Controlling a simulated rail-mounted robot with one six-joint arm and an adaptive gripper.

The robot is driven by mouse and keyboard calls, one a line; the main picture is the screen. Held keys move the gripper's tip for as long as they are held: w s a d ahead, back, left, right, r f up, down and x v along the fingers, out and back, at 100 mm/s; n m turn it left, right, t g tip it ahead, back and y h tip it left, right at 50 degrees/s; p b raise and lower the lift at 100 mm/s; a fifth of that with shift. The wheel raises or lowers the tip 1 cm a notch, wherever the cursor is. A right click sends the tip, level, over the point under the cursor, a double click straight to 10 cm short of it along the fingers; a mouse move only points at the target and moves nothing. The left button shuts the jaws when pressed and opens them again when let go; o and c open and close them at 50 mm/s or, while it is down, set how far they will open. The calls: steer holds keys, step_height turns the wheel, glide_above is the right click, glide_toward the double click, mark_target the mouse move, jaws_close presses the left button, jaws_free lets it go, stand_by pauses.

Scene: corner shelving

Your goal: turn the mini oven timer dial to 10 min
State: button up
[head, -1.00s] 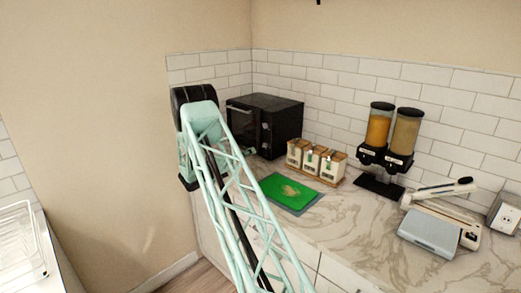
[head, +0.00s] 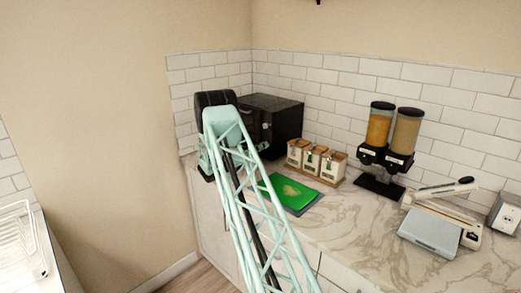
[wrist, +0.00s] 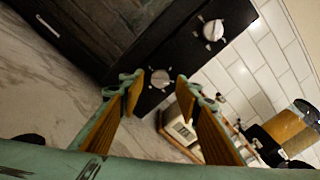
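The mini oven (head: 276,122) is a black box in the corner of the counter, partly hidden behind my arm in the head view. The dial markings are too small to read. My gripper (wrist: 158,78) is open, with its two fingers apart on either side of the lower dial in the picture. I cannot tell whether they touch it. In the head view the gripper is hidden behind my arm.
Several white canisters (head: 314,160) stand right of the oven, one showing close to the right finger in the wrist view. A green board (head: 290,194) lies in front. Two dispensers (head: 392,135) and a grey scale (head: 430,233) stand further right. The marble counter (head: 350,225) is mostly clear in front.

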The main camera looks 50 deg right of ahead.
steer(key=shift+c, duration=0.2)
steer(key=c, duration=0.8)
steer(key=shift+m+b, duration=0.75)
steer(key=shift+m, duration=0.15)
steer(key=o, duration=0.8)
steer(key=shift+o, duration=0.2)
steer(key=shift+a, duration=0.1)
steer(key=w+a, duration=0.1)
steer(key=a, duration=1)
steer(key=shift+w+a, duration=0.3)
steer(key=shift+a, duration=0.05)
